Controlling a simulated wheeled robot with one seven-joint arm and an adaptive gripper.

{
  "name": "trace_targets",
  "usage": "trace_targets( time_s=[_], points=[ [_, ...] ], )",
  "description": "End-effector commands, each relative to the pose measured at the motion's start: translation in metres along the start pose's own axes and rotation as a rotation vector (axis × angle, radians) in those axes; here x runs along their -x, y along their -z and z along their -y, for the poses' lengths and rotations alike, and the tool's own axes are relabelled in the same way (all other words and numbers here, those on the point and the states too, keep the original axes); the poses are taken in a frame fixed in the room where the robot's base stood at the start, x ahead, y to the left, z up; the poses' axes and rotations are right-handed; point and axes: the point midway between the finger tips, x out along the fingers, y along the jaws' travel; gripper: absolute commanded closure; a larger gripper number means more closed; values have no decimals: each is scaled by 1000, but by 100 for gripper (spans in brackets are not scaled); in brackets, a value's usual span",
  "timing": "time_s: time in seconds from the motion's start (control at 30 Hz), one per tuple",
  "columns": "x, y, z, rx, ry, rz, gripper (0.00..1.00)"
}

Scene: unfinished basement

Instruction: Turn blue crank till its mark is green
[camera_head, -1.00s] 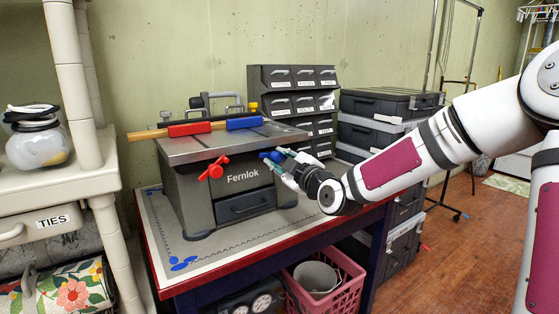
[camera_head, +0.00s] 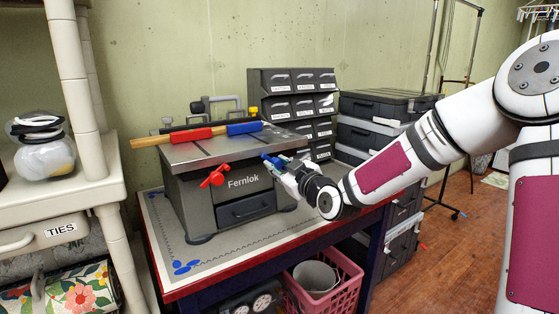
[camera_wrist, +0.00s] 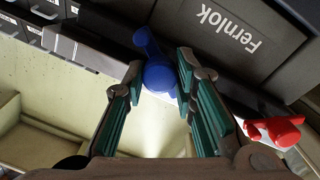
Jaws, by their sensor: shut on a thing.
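The blue crank (camera_head: 270,160) sits on the front right of the grey Fernlok machine (camera_head: 205,200). In the wrist view the crank (camera_wrist: 158,74) has a round blue knob between the fingertips and an arm reaching up behind it. My gripper (camera_head: 281,164) reaches in from the right, shut on the knob. In the wrist view the teal-padded fingers (camera_wrist: 161,72) stand on either side of it. No colour mark on the blue crank can be made out. A red crank (camera_head: 214,174) is on the machine's front, left of the Fernlok name.
A wooden bar with red and blue blocks (camera_head: 245,128) lies on the machine top. Black drawer units (camera_head: 290,82) stand behind, and stacked black cases (camera_head: 385,105) stand at the right. A pink basket (camera_head: 325,290) is under the bench (camera_head: 225,255).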

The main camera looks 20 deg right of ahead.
Motion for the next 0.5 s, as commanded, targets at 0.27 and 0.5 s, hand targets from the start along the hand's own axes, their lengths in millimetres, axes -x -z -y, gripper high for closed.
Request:
trace_targets(
  time_s=[0.27,0.5],
  points=[
    [1,2,-1,-262,17,13,100],
    [1,2,-1,-490,30,24,100]
  ],
)
